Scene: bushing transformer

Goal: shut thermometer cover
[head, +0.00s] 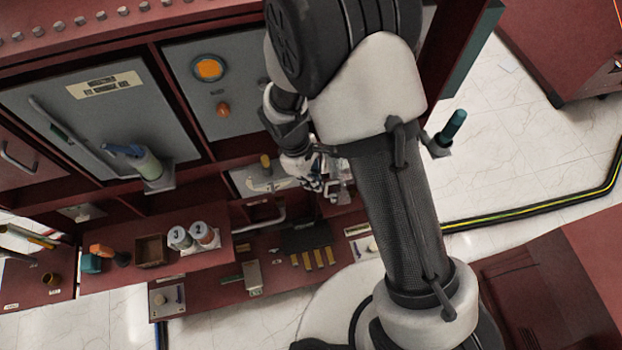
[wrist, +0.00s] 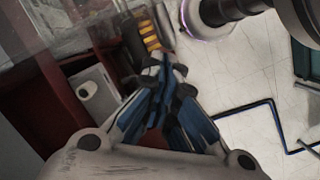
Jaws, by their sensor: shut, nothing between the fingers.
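My gripper (head: 325,182) is shut and empty in front of the red cabinet, partly hidden by my own arm in the head view. In the wrist view its blue-and-grey fingers (wrist: 165,72) come together near the middle of the picture. A clear, see-through panel (wrist: 75,35) at the upper left of the wrist view may be the thermometer cover, but I cannot tell this for certain. I cannot make out the thermometer itself or how far its cover is open. A yellow ribbed part (wrist: 148,35) shows just beyond the fingertips; I cannot tell whether they touch.
A pale box with a black round spot (wrist: 90,88) is left of the fingers. A red shelf (head: 215,222) holds two numbered jars (head: 192,236) and a wooden box (head: 151,250). A bottle (head: 148,163) stands on a cabinet ledge. Tiled floor (head: 510,170) is open at right.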

